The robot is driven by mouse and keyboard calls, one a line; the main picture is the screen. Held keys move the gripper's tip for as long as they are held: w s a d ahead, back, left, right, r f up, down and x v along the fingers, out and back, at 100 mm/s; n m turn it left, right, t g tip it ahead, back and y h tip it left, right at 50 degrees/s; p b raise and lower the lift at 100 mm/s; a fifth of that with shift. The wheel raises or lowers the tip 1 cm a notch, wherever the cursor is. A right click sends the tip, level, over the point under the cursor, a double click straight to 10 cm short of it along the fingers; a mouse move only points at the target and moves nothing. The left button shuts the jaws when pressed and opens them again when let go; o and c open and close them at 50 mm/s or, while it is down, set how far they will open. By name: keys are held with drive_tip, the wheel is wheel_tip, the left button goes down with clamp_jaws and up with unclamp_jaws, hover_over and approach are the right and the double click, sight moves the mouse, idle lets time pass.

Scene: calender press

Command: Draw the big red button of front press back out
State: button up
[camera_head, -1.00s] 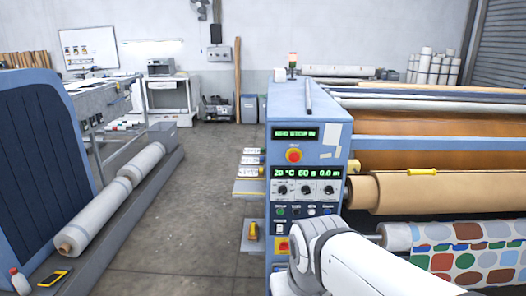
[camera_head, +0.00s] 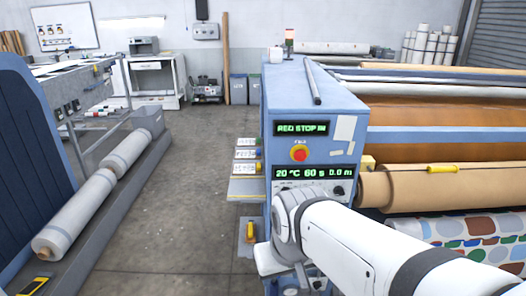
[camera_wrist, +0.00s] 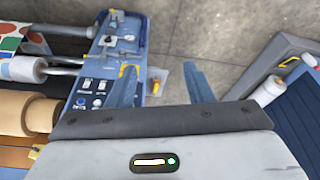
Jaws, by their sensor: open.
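My gripper is hidden behind my white arm in the head view, below the button. In the wrist view my gripper (camera_wrist: 159,67) is open and empty, its two blue-grey fingers apart. The wrist view shows the lower control panel (camera_wrist: 92,98) beside the left finger. The big red button cannot be made out there.
A second display (camera_head: 313,172) and knobs lie under the button. A shelf (camera_head: 247,188) and a yellow-handled item (camera_head: 250,232) stick out at the cabinet's left. Brown rolls (camera_head: 440,187) fill the right. The grey floor aisle (camera_head: 190,190) is open.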

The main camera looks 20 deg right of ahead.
drive_tip(key=shift+o, duration=1.1)
drive_tip(key=w+d+m+t+b, duration=0.1)
drive_tip(key=w+d+t, duration=0.2)
drive_tip(key=w, duration=0.5)
drive_tip(key=w+d+m+t+h+b, duration=0.1)
drive_tip(key=w+d+t, duration=0.2)
drive_tip(key=w, duration=0.6)
drive_tip(key=shift+d+f+m+h, duration=0.2)
drive_tip(key=shift+d+m+h, duration=0.15)
drive_tip(key=shift+d, duration=0.3)
drive_tip(key=m+t+h+b, duration=0.2)
drive_tip(key=m+t+h, duration=0.1)
drive_tip(key=t, duration=0.5)
approach(301, 156)
drive_tip(key=w, duration=0.2)
drive_tip(key=p+x, duration=0.2)
drive_tip(key=x, duration=0.5)
drive_tip(key=shift+d, duration=0.2)
drive_tip(key=shift+c, duration=0.2)
clamp_jaws()
